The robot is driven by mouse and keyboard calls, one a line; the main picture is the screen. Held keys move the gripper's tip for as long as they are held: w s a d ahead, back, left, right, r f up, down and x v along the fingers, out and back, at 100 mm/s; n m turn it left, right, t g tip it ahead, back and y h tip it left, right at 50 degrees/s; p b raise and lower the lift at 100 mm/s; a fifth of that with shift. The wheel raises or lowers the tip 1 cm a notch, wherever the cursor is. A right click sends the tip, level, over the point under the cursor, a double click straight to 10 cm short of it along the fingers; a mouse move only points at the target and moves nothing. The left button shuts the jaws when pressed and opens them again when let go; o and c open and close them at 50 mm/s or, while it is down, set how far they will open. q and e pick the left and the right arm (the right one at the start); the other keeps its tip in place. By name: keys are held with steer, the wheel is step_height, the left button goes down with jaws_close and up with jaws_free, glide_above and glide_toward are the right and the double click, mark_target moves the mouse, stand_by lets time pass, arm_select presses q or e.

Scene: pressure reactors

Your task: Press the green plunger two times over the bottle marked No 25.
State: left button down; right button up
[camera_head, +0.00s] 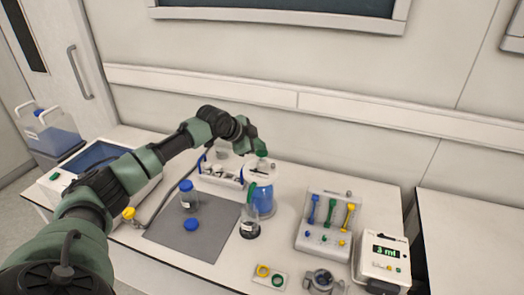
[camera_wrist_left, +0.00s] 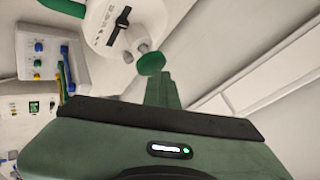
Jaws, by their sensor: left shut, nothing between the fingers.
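The dispenser with a white head (camera_head: 262,168) sits on a large bottle of blue liquid (camera_head: 264,200). Its head also shows in the left wrist view (camera_wrist_left: 112,28). A round green plunger knob (camera_wrist_left: 152,63) is at the tip of my left gripper (camera_wrist_left: 158,82); I cannot tell whether they touch. In the head view my left gripper (camera_head: 260,148) is shut and empty, just above the dispenser head, and hides the knob. A small labelled bottle (camera_head: 250,225) stands in front of the dispenser; its number is too small to read. My right gripper is not in view.
To the right are a rack of coloured tools (camera_head: 325,222) and a device reading 3 ml (camera_head: 383,262). A white rack (camera_head: 215,175) stands behind the mat.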

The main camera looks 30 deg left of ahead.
mark_target(259, 152)
arm_select(q)
steer(key=shift+s+f, duration=0.1)
steer(key=shift+f, duration=0.9)
stand_by(0.6)
steer(key=shift+r+p, duration=0.75)
steer(key=shift+r, duration=0.45)
steer(key=shift+r, duration=0.2)
step_height(259, 152, up, 6)
steer(key=p, duration=0.5)
steer(key=shift+p, duration=0.35)
steer(key=shift+f, duration=0.15)
stand_by(1.5)
